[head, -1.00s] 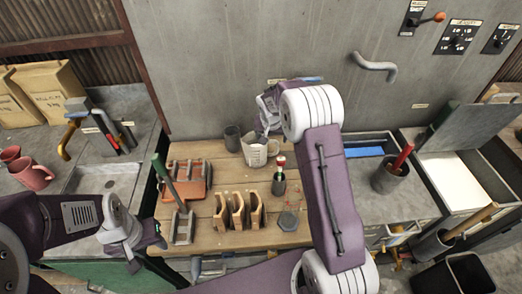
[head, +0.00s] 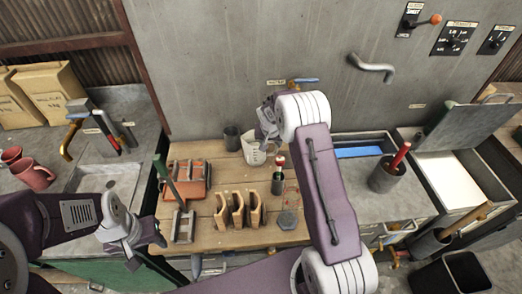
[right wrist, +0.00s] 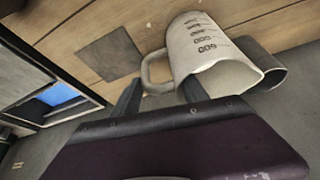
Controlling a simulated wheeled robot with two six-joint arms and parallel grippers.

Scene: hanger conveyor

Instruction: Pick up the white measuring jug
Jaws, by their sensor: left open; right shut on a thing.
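The white measuring jug (head: 253,153) is at the back of the wooden worktop in the head view, partly hidden by my right arm. In the right wrist view the jug (right wrist: 205,58) shows its dark scale marks, with its open mouth toward the lower right. My right gripper (right wrist: 158,93) has its dark fingers on either side of the jug's handle and is shut on it. It also shows in the head view (head: 266,138). I cannot tell whether the jug is clear of the wood. My left gripper (head: 148,245) is open and empty at the left front of the worktop.
A dark cup (head: 231,138) stands just left of the jug. A dark bottle with a red top (head: 278,178) stands in front of it. The wall is close behind.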

